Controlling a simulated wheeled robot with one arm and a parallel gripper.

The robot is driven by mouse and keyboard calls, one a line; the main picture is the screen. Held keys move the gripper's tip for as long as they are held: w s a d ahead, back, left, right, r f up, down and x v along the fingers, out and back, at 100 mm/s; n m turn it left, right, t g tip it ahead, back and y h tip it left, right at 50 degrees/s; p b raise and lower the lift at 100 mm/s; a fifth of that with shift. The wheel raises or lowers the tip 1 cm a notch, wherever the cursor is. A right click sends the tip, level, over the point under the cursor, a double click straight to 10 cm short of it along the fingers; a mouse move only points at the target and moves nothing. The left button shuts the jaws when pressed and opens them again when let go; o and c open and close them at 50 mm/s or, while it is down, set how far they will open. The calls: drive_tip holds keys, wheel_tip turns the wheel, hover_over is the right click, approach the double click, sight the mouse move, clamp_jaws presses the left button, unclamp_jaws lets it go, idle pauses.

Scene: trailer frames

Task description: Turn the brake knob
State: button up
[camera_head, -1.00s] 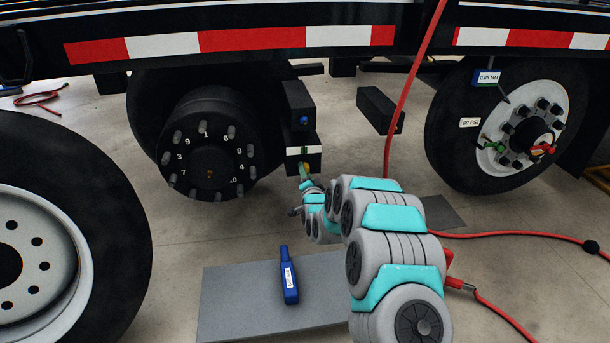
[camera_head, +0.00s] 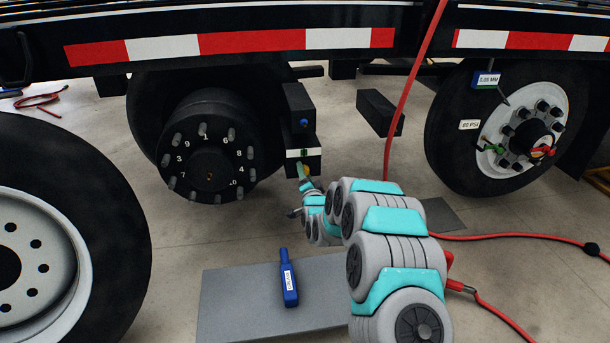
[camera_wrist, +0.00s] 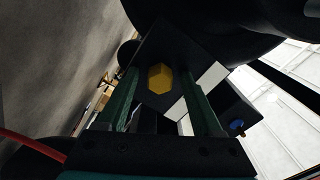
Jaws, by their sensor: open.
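A yellow hexagonal knob (camera_wrist: 159,77), which I take to be the brake knob, sits on the face of a black box (camera_wrist: 185,60) with a white band. In the wrist view, my gripper (camera_wrist: 160,88) is open, with one green finger on each side of the knob and gaps between. Whether the fingertips reach past the knob's face I cannot tell. In the head view, my gripper (camera_head: 304,173) is at the lower front of the black box (camera_head: 303,165) under the trailer, and the knob is mostly hidden.
A second box with a blue knob (camera_head: 304,122) sits just above. A bare hub (camera_head: 208,150) with numbered studs is to the left. A loose wheel (camera_head: 60,240) stands at the near left. A blue tool (camera_head: 289,280) lies on a grey mat (camera_head: 230,310). A red hose (camera_head: 400,110) hangs at right.

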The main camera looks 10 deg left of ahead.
drive_tip(key=p+v, duration=0.1)
drive_tip(key=v, duration=0.6)
drive_tip(key=shift+s, duration=0.4)
drive_tip(key=shift+d+r, duration=0.1)
drive_tip(key=shift+d, duration=0.05)
